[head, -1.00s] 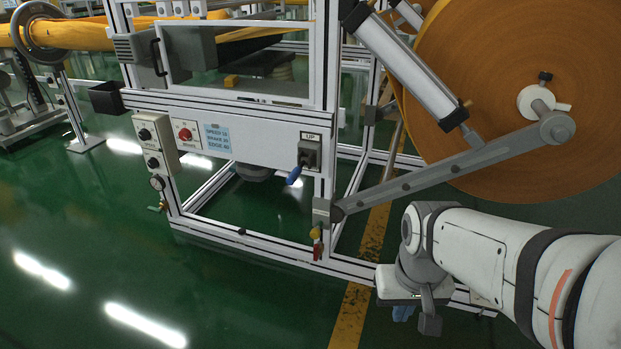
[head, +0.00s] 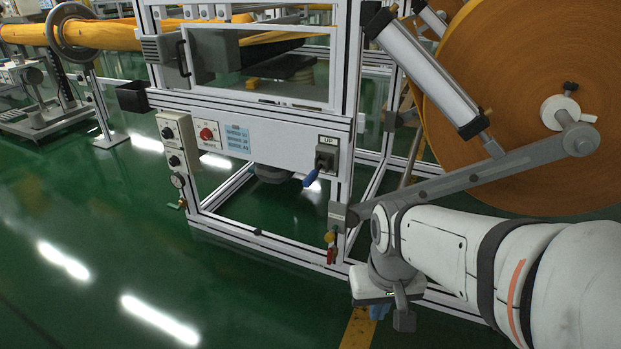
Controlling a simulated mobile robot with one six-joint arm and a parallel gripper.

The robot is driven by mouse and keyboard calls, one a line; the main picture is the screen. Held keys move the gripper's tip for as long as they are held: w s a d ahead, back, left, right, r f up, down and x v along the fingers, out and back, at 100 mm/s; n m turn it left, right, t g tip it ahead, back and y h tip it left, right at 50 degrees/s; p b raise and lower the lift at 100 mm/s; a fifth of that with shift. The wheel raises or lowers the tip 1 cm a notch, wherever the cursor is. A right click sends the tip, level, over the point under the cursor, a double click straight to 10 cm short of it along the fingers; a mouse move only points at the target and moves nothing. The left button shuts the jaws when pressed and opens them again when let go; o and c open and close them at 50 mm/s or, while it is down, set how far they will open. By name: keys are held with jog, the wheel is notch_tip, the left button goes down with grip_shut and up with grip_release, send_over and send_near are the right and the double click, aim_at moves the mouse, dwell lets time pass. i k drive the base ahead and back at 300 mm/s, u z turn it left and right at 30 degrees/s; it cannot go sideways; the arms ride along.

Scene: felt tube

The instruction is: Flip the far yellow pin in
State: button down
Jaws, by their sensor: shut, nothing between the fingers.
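A small yellow pin (head: 329,237) shows on the frame's right front post, just below a grey bracket, with a red piece hanging under it. I cannot tell for certain which one is the far pin. My gripper (head: 380,311) hangs at the end of my arm at the lower right, mostly hidden behind my wrist.
A grey lever arm (head: 470,175) runs from the post to the big orange roll (head: 530,110), above my arm. Green floor at left front is clear.

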aim_at(329, 238)
jog(key=z, duration=0.05)
jog(key=i, duration=0.95)
jog(key=z, duration=0.15)
jog(key=k, duration=1.3)
jog(key=u, duration=0.85)
jog(key=i, duration=1)
jog(key=u, duration=0.05)
